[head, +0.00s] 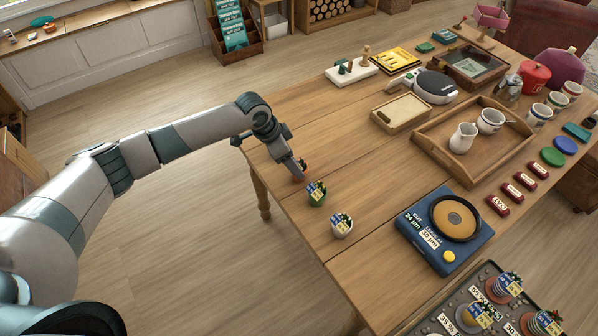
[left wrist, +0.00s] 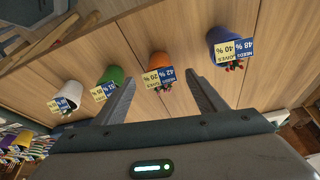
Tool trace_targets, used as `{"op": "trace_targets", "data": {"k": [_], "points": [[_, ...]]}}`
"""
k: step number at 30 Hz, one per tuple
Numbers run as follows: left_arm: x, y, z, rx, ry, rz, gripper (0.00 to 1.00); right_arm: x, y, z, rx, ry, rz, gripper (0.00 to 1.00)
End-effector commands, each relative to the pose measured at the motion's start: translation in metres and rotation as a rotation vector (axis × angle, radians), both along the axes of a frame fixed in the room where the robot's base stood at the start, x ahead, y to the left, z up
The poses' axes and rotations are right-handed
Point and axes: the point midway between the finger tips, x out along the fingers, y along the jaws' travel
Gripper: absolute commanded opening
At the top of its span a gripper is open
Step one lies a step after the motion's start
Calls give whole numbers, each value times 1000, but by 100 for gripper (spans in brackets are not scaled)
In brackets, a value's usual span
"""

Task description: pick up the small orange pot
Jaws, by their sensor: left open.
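The small orange pot (left wrist: 160,61) stands on the wooden table in the left wrist view, with a yellow and blue label and a small plant. My left gripper (left wrist: 160,77) is open, its two fingers pointing toward the pot, one on either side in the picture. I cannot tell whether they touch it. In the head view my left gripper (head: 299,170) is at the table's left edge and hides most of the orange pot. My right gripper is not in view.
A green pot (head: 316,199) and a white pot (head: 342,230) stand in a row nearer the front. A blue pot (left wrist: 217,36) stands on the orange pot's other side. A blue scale-like box (head: 420,240) and wooden tray (head: 455,165) are to the right.

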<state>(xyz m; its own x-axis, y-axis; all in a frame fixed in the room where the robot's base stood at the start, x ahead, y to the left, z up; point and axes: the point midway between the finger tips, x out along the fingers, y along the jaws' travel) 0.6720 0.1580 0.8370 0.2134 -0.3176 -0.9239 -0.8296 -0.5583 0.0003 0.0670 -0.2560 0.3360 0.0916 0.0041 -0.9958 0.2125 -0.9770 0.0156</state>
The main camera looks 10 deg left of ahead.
Motion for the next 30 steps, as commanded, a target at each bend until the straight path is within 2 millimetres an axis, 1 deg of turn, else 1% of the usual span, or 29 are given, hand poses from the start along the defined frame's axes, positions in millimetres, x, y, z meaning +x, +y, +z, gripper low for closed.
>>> {"op": "trace_targets", "data": {"k": [4, 7, 12, 15, 18, 22, 30], "points": [[1, -2, -3, 0, 1, 0, 65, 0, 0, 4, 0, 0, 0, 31], [4, -5, -8, 0, 1, 0, 65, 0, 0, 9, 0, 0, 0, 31], [9, -12, -23, 1, 2, 0, 65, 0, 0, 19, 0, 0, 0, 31], [12, -15, -35, 0, 2, 1, 65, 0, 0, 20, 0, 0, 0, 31], [13, -18, -42, 0, 2, 1, 65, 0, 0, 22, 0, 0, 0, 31], [14, -19, -46, 1, 1, 0, 65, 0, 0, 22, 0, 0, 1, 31], [14, -19, -46, 0, 0, 0, 65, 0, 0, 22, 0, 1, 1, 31]]}}
